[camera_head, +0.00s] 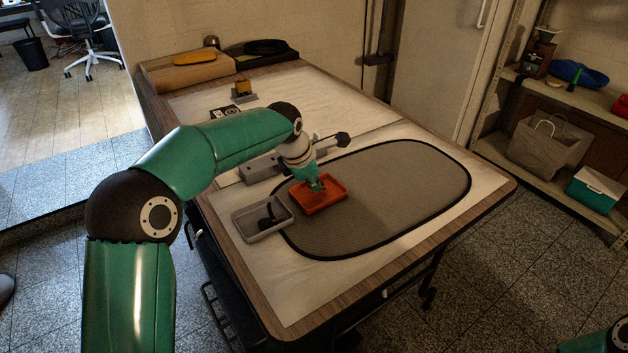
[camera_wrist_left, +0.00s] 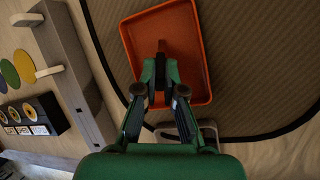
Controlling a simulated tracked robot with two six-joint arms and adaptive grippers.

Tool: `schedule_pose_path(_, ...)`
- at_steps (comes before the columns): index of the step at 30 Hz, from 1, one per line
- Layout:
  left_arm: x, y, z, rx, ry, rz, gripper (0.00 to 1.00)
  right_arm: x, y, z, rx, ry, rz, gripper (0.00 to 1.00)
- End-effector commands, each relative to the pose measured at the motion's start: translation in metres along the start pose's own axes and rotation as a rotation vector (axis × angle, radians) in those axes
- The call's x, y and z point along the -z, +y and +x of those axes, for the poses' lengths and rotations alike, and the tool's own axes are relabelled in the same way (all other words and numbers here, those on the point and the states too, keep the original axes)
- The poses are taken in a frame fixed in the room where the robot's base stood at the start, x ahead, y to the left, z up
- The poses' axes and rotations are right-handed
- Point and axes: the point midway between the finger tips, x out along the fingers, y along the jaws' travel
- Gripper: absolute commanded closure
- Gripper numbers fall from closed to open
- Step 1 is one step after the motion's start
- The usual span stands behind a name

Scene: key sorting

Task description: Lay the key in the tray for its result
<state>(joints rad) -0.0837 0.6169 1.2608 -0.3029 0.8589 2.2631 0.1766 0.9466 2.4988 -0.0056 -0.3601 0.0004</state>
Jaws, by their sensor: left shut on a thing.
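My left gripper (camera_head: 316,187) is over the orange tray (camera_head: 333,204), fingertips pointing down. In the left wrist view, its fingers (camera_wrist_left: 161,72) are close together in front of the orange tray (camera_wrist_left: 187,18). It is shut on the key, which is mostly hidden between the fingers; I cannot tell whether it touches the tray floor. A grey tray (camera_head: 243,233) stands left of the orange one, with a dark object (camera_head: 270,215) in it. In the left wrist view, the grey tray (camera_wrist_left: 209,129) is partly hidden behind the gripper. My right gripper is not in view.
A grey fixture (camera_head: 258,168) and a rod with a black end (camera_head: 343,139) stand behind the trays. Coloured discs (camera_wrist_left: 24,66) and a black block (camera_wrist_left: 50,108) show in the left wrist view. The dark-edged mat (camera_head: 405,190) is clear right of the orange tray.

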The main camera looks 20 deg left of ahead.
Motion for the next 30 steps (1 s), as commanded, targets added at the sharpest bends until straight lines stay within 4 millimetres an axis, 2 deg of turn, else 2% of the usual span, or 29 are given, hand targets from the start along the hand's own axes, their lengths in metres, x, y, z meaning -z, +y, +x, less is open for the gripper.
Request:
schedule_pose_path(5, 0.000, 0.000, 0.000, 0.000, 0.000, 0.000, 1.00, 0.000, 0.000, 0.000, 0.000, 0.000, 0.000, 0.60)
schedule_pose_path(6, 0.000, 0.000, 0.000, 0.000, 0.000, 0.000, 0.89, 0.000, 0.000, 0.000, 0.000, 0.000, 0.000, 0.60)
schedule_pose_path(11, 0.000, 0.000, 0.000, 0.000, 0.000, 0.000, 0.63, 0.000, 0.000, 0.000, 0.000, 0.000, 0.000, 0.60)
schedule_pose_path(23, 0.000, 0.000, -0.006, -0.001, -0.001, 0.000, 0.63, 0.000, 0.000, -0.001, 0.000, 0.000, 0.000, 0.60)
schedule_pose_path(26, -0.001, 0.001, -0.017, -0.002, -0.002, 0.000, 0.63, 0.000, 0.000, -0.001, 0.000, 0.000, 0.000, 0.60)
schedule_pose_path(30, -0.001, 0.001, -0.042, -0.003, -0.003, 0.000, 0.63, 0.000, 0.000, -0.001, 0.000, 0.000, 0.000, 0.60)
